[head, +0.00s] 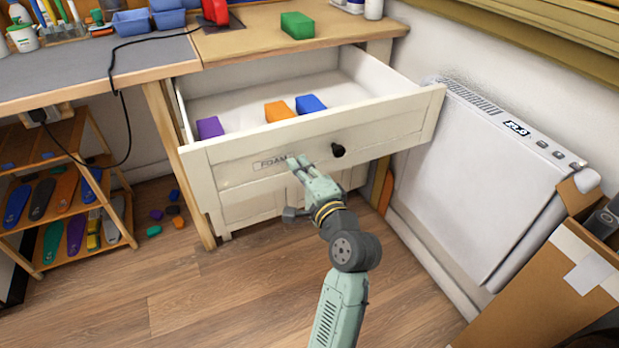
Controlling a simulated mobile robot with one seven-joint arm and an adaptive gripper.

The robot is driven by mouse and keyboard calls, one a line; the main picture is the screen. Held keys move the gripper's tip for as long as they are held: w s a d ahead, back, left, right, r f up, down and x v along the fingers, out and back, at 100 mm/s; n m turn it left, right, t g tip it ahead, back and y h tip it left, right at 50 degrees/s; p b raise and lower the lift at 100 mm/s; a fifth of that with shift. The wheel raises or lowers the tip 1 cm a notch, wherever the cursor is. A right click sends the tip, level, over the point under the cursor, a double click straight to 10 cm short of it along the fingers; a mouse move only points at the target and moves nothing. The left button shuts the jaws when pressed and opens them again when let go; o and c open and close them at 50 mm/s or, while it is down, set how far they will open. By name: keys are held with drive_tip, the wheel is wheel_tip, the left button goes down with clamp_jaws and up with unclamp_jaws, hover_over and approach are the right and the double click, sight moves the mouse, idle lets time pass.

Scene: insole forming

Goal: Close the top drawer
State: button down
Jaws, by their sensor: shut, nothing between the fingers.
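The top drawer (225,154) of the white cabinet is pulled out under the workbench. Its front carries a FOAM label and a dark round knob (338,150). Inside lie a purple block (210,127), an orange block (279,111) and a blue block (310,104). My gripper (296,163) is shut and empty, at the drawer front just left of the knob, over the end of the label. I cannot tell whether its fingertips touch the front. The lower drawer front (248,202) is below, partly hidden by my gripper.
A green block (297,25) lies on the wooden bench top (245,42) above the drawer. A white heater panel (478,170) stands to the right, close to the drawer's corner. A cardboard box (560,270) is at the lower right, a shoe-insole rack (65,208) at the left. The floor (215,295) in front is mostly clear.

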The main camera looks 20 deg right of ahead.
drive_tip(key=shift+w, duration=0.85)
drive_tip(key=shift+w, duration=0.15)
